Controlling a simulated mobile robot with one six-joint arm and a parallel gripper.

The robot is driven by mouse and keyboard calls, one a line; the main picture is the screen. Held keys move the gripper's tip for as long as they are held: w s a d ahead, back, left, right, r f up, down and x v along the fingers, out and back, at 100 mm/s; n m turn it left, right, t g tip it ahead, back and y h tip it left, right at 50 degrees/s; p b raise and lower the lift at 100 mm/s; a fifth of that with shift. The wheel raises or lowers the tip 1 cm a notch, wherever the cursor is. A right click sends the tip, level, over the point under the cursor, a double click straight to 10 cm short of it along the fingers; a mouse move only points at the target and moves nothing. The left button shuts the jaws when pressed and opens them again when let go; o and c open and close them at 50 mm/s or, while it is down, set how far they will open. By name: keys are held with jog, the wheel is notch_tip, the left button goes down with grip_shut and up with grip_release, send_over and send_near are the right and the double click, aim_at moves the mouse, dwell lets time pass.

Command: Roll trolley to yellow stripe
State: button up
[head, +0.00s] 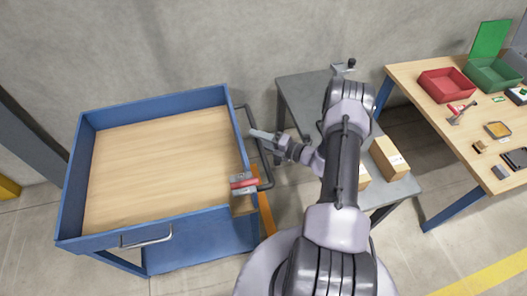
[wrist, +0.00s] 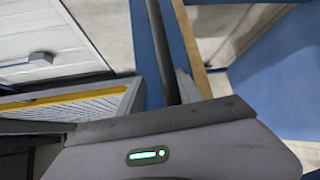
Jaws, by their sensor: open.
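The trolley (head: 160,165) is a blue-walled cart with a bare wooden deck, at the left in the head view. A dark tubular handle (head: 264,166) runs along its right side. My gripper (head: 256,134) reaches left over this handle beside the trolley's right wall. In the wrist view my open gripper (wrist: 158,92) has a dark bar (wrist: 163,45), apparently the handle, between its grey fingers. Whether the fingers touch it I cannot tell. A yellow stripe (head: 490,280) lies on the floor at the lower right, apart from the trolley.
A grey table (head: 300,95) with cardboard boxes (head: 388,158) stands right of the trolley, partly hidden by my arm. A wooden workbench (head: 430,125) with red and green bins is farther right. A red and grey object (head: 243,183) sits at the trolley's right edge. A wall closes the back.

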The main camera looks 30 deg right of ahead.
aim_at(269, 175)
notch_tip(269, 175, up, 3)
jog(key=shift+w+p, duration=0.1)
jog(key=shift+p, duration=0.45)
jog(key=o, duration=0.6)
jog(key=s+a+p, duration=0.1)
jog(key=s, duration=0.4)
jog(key=s+a+p, duration=0.1)
jog(key=s+a, duration=0.1)
jog(key=s, duration=0.2)
jog(key=s+a+p, duration=0.2)
jog(key=s, duration=0.3)
jog(key=shift+s+a+r, duration=0.2)
jog(key=shift+s+r, duration=0.1)
jog(key=shift+r, duration=0.05)
jog(key=shift+d, duration=0.2)
